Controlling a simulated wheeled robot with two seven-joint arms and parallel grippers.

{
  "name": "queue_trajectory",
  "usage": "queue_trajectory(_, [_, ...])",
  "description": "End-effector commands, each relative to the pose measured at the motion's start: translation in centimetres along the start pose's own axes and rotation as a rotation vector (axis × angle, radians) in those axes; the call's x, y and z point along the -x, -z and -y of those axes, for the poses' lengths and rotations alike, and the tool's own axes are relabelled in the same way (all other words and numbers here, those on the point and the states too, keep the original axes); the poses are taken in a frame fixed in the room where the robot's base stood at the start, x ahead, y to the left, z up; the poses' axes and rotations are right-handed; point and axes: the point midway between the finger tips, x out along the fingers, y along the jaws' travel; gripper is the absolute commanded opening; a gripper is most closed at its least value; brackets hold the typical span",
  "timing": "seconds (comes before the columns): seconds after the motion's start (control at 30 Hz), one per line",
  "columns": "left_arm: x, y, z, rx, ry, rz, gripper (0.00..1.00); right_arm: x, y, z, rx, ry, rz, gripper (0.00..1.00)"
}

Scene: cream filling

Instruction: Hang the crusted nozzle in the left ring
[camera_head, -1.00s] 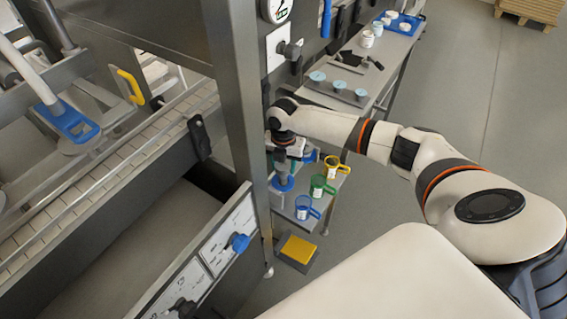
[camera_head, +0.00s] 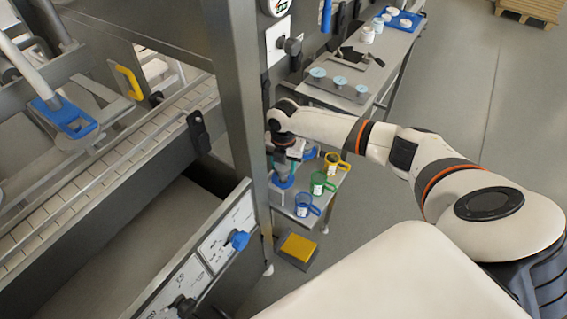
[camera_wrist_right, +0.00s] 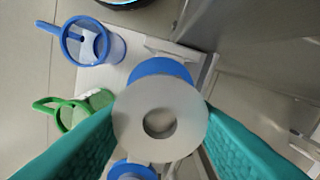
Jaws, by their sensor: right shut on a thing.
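My right gripper (camera_head: 282,163) has its teal fingers shut on the nozzle (camera_head: 284,173), a grey cone at the edge of the work stand. In the right wrist view the nozzle's pale round flange (camera_wrist_right: 130,118) with a dark central hole faces the camera, between the fingers. I cannot make out any crust on it. One blue ring (camera_wrist_right: 160,68) shows partly behind the flange, and its blue also shows under the nozzle in the head view (camera_head: 283,183). A second blue ring (camera_wrist_right: 132,171) lies lower in the wrist view. Whether the nozzle is inside the ring is hidden. My left gripper is out of view.
Blue (camera_head: 304,206), green (camera_head: 321,184) and yellow (camera_head: 334,163) handled jugs stand beside the rings on a small table. A steel post (camera_head: 243,120) rises close on the left. A yellow-topped block (camera_head: 298,247) is on the floor. A longer table (camera_head: 350,88) stands behind.

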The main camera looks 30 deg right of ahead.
Motion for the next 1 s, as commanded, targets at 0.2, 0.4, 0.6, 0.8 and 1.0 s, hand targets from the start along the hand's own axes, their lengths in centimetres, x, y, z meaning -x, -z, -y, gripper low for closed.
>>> queue_trajectory(0.2, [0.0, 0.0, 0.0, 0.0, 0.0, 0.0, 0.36, 0.0, 0.0, 0.0, 0.0, 0.001, -0.001, 0.17])
queue_trajectory(0.4, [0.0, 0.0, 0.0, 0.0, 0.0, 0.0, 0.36, 0.0, 0.0, 0.0, 0.0, 0.001, -0.001, 0.17])
queue_trajectory(0.6, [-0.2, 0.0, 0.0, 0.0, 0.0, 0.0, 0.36, -0.3, 0.0, 0.0, 0.0, 0.001, 0.0, 0.17])
queue_trajectory(0.8, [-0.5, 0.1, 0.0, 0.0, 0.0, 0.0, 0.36, -0.8, 0.0, 0.0, 0.0, 0.001, 0.0, 0.17])
queue_trajectory(1.0, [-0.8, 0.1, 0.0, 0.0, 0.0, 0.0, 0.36, -1.4, 0.0, 0.0, -0.001, 0.001, 0.0, 0.17])
